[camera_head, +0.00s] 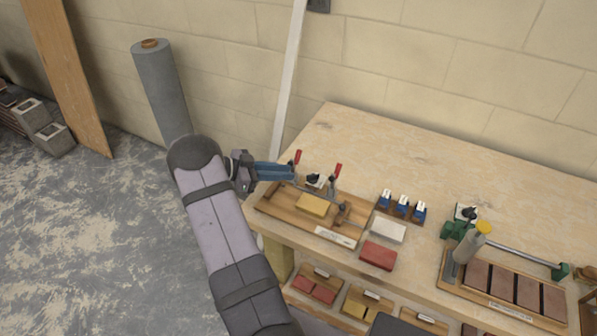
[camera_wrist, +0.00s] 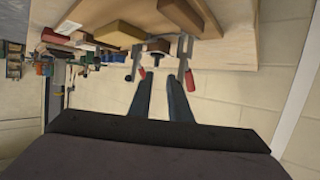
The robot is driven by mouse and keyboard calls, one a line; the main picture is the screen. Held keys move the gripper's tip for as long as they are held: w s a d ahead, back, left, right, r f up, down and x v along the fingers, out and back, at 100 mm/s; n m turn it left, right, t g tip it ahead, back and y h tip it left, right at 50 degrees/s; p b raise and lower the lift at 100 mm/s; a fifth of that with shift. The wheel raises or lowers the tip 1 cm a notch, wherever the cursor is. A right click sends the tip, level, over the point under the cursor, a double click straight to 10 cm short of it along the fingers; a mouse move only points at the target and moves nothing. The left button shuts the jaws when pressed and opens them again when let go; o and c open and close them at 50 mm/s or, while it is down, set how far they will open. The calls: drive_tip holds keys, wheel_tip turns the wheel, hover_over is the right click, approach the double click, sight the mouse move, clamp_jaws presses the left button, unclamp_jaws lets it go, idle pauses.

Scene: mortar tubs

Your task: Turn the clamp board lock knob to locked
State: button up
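The clamp board (camera_head: 269,205) is a wooden board on the near left of the workbench, with two red-handled clamps (camera_head: 337,171) and a yellow block (camera_head: 313,204). A small black knob (camera_head: 313,179) on a pale plate sits at its back edge, between the red handles. My gripper (camera_head: 292,172) has blue fingers and reaches in from the left, just left of the knob. In the wrist view, my gripper (camera_wrist: 161,76) has its fingers apart with nothing between them. The dark knob (camera_wrist: 156,59) shows just beyond the fingertips. The knob's marking is too small to read.
The red handle (camera_wrist: 190,80) stands close to one fingertip in the wrist view. A green clamp (camera_head: 459,230) stands farther right. The back of the bench is clear.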

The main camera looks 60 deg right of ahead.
drive_tip(key=w, duration=0.1)
drive_tip(key=w+t, duration=0.1)
drive_tip(key=w+f+n+h, duration=0.1)
drive_tip(key=shift+w+d+t, duration=0.3)
drive_tip(key=w+d+r+n+t+p, duration=0.1)
drive_tip(key=w+d+r+n+t, duration=0.2)
drive_tip(key=w+d+n+t, duration=0.5)
drive_tip(key=w+d+r+n+t, duration=0.4)
drive_tip(key=w+d+n+t, duration=0.15)
drive_tip(key=w+n, duration=0.35)
drive_tip(key=n+g+y+p, duration=0.2)
drive_tip(key=n+g+y, duration=0.4)
drive_tip(key=n+y, duration=0.85)
approach(313, 177)
drive_tip(key=a+n+h, duration=0.1)
drive_tip(key=h, duration=0.1)
drive_tip(key=a+n+h, duration=0.1)
drive_tip(key=n, duration=0.1)
drive_tip(key=shift+a+r+h, duration=0.15)
drive_tip(key=shift+a+h, duration=0.2)
drive_tip(key=shift+f+p, duration=1.35)
drive_tip(key=shift+f, duration=2.35)
clamp_jaws()
